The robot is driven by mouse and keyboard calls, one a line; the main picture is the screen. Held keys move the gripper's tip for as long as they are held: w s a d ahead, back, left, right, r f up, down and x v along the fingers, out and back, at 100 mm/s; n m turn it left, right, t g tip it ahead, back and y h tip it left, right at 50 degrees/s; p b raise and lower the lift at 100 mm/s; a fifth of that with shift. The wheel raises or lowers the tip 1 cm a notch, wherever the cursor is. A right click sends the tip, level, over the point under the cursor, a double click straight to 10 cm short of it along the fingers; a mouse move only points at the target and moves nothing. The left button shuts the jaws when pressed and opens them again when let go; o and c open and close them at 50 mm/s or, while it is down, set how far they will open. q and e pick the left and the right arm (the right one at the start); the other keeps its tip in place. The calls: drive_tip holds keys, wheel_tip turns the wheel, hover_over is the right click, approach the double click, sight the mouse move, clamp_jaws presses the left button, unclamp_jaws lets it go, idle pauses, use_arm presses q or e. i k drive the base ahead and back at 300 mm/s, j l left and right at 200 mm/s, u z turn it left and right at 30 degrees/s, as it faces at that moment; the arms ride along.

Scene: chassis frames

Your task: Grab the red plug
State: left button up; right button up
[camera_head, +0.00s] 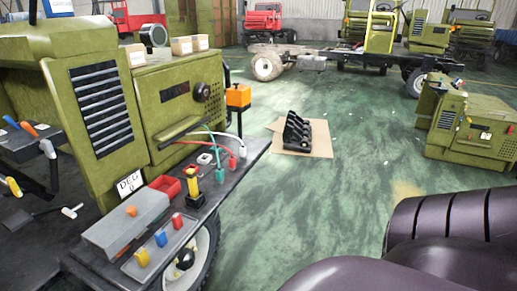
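A small red plug (177,221) stands in a grey tray (189,232) on the dark ledge of the green vehicle chassis, at the left. A blue plug (161,238) and a yellow plug (142,257) stand in a row with it, nearer to me. The red plug is at the far end of the row, and its top and side are clear to see. Neither of my grippers is in view. A large dark purple, rounded shape fills the lower right; it looks like part of my own arm.
A grey box with an orange knob (131,210) sits left of the tray. Green floor (300,200) is open to the right.

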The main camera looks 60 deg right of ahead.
sight(232, 160)
drive_tip(key=z, duration=1.55)
